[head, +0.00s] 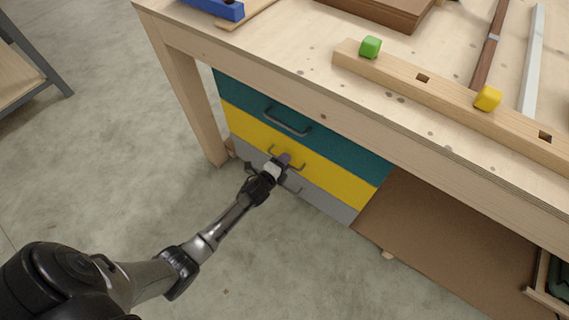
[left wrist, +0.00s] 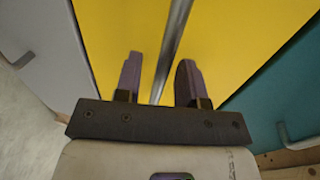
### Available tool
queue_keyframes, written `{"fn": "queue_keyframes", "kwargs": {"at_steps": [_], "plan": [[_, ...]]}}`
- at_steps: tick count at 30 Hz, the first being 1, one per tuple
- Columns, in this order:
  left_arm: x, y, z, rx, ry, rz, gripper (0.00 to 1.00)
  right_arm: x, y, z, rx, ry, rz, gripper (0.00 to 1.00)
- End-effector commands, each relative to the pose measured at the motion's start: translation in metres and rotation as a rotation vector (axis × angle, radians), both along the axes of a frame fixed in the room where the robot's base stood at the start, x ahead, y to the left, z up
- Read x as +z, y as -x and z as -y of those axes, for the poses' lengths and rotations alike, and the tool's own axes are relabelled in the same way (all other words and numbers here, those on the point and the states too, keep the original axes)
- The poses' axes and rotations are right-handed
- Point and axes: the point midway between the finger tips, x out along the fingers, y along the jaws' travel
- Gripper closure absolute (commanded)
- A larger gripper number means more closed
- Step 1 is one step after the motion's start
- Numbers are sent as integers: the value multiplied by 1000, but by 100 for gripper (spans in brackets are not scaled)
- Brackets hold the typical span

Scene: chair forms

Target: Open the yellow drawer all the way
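The yellow drawer (head: 318,172) is the middle one of a stack of three under the workbench, and its front looks flush with the others. It also fills most of the left wrist view (left wrist: 235,35). Its metal bar handle (left wrist: 172,50) runs between the two fingers of my left gripper (left wrist: 160,82). The fingers are apart, with gaps to the bar on both sides. In the head view my left gripper (head: 282,162) is at the yellow drawer's handle (head: 298,164) and hides part of it. My right gripper is not in view.
A teal drawer (head: 345,146) is above and a grey drawer (head: 325,205) below. The workbench top (head: 300,60) overhangs them and carries a green block (head: 370,47) and a yellow block (head: 488,98). A brown shelf (head: 450,235) is at right. The floor in front is clear.

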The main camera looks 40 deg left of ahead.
Motion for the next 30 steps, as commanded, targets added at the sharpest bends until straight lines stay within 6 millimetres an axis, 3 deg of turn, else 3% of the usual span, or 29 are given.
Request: {"fn": "queue_keyframes", "kwargs": {"at_steps": [11, 22, 30], "plan": [[0, -3, 0, 0, 0, 0, 64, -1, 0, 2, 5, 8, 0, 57], [0, -3, 0, 0, 0, 1, 100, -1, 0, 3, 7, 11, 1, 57], [0, -3, 0, 0, 0, 1, 100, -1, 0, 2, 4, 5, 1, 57]]}}
